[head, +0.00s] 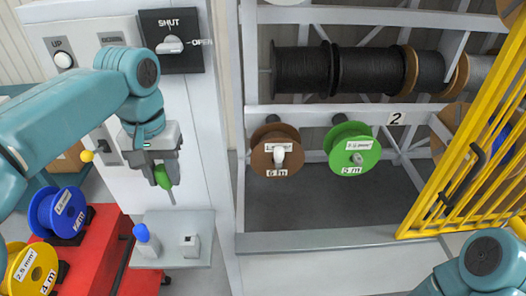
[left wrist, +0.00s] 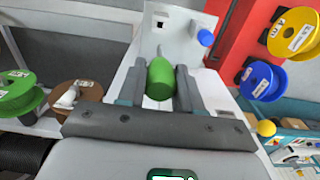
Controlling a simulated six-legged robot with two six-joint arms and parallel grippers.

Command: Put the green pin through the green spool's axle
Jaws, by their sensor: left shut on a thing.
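My left gripper (head: 163,168) is shut on the green pin (head: 162,178) by its green handle, above a small shelf. The pin's thin grey shank points down. In the left wrist view the green handle (left wrist: 160,78) sits between the two fingers (left wrist: 159,92). The green spool (head: 352,150) hangs on the rack right of the gripper and apart from it, its axle hole facing out, labelled 5 m. It also shows at the left edge of the left wrist view (left wrist: 14,92). My right gripper is out of view; part of my right arm shows at bottom right.
A brown spool (head: 277,150) with a white pin handle at its centre hangs beside the green one. The small shelf (head: 172,220) holds a blue-handled pin (head: 146,240) and a white block (head: 190,246). A yellow barred gate (head: 470,150) stands open at right. Red stand (head: 100,250) holds spools.

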